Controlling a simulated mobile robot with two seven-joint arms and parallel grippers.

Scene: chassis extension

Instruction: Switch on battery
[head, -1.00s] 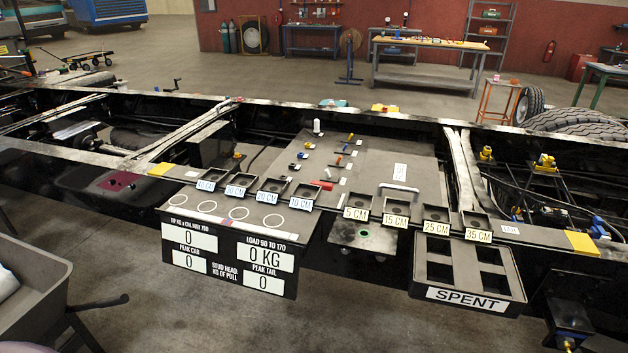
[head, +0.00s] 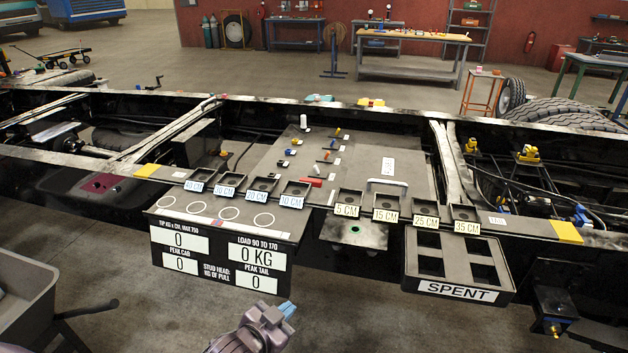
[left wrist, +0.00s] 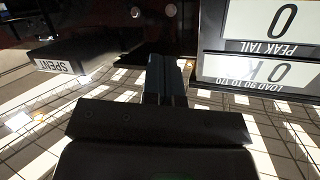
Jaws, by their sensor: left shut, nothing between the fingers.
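No part is labelled as a battery switch in these views. A small red handle (head: 312,181) lies on the grey deck plate (head: 415,160), beside a row of small coloured levers (head: 331,144). A dark panel with a small green light (head: 354,229) hangs below the frame rail. My left gripper (head: 287,308) is at the bottom of the head view, in front of and below the load board. Its blue-grey fingers (left wrist: 167,75) are together and hold nothing. My right gripper is out of view.
The load board (head: 222,239) with white readouts hangs at the front, and its readouts also show in the left wrist view (left wrist: 262,45). The SPENT tray (head: 458,277) sticks out to its right. Labelled CM holders (head: 347,204) line the rail. A grey cart (head: 28,305) stands at left.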

